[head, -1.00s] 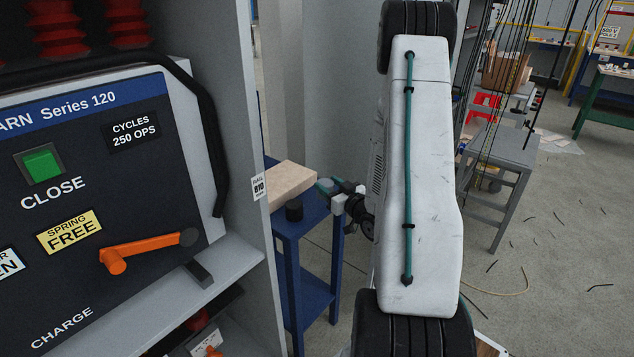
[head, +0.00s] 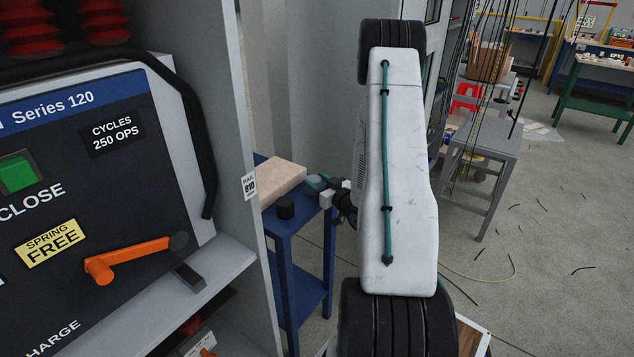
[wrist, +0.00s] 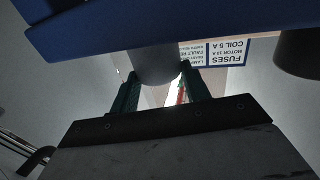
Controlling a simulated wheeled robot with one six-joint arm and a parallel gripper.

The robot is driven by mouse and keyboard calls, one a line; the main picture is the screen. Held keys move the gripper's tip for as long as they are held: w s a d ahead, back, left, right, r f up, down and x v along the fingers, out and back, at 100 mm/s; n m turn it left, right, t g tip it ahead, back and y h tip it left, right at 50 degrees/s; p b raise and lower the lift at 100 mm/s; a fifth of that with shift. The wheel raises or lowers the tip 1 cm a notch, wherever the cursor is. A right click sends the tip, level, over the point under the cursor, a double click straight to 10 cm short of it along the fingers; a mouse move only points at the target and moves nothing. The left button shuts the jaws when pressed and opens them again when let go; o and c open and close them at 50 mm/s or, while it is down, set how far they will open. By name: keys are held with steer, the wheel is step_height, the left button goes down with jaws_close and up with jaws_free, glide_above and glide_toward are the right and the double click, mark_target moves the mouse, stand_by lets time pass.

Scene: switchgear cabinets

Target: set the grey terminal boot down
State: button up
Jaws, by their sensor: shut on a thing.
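The grey terminal boot (wrist: 155,66) is a round grey piece in the wrist view. My gripper (wrist: 160,90) is shut on it, with a green finger on each side. In the head view my gripper (head: 316,184) is at the right side of the blue table (head: 312,240), beside a black cylinder (head: 286,207). The boot is small there and partly hidden by the fingers. The blue table edge (wrist: 110,30) crosses the top of the wrist view, close to the boot. I cannot tell whether the boot touches the table.
A pale block (head: 271,181) lies on the blue table behind the black cylinder. A switchgear cabinet (head: 215,130) with an orange handle (head: 130,256) stands close at left. A grey table (head: 482,140) stands at right, with open floor in front.

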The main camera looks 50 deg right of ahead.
steer(key=o, duration=1)
steer(key=shift+f, duration=0.15)
steer(key=shift+r, duration=0.25)
steer(key=s+a, duration=0.2)
steer(key=s, duration=0.9)
steer(key=w+a+r+n+g, duration=0.35)
steer(key=w+r+g, duration=0.2)
steer(key=w, duration=0.25)
steer(key=a+r+m+g, duration=0.2)
steer(key=a+r+g, duration=0.3)
steer(key=a+r, duration=0.5)
steer(key=s+a+r+g+y, duration=0.1)
steer(key=s+a+r+g, duration=0.1)
steer(key=s+a, duration=0.5)
steer(key=s+a+r+g+y, duration=0.1)
steer(key=s+a+r, duration=0.3)
steer(key=s+a, duration=0.4)
steer(key=s+a+r+g+y, duration=0.1)
steer(key=s+a+r+g, duration=0.2)
steer(key=s+a, duration=0.4)
steer(key=shift+s+a+n, duration=0.3)
steer(key=shift+a+n, duration=0.05)
steer(key=shift+a, duration=0.1)
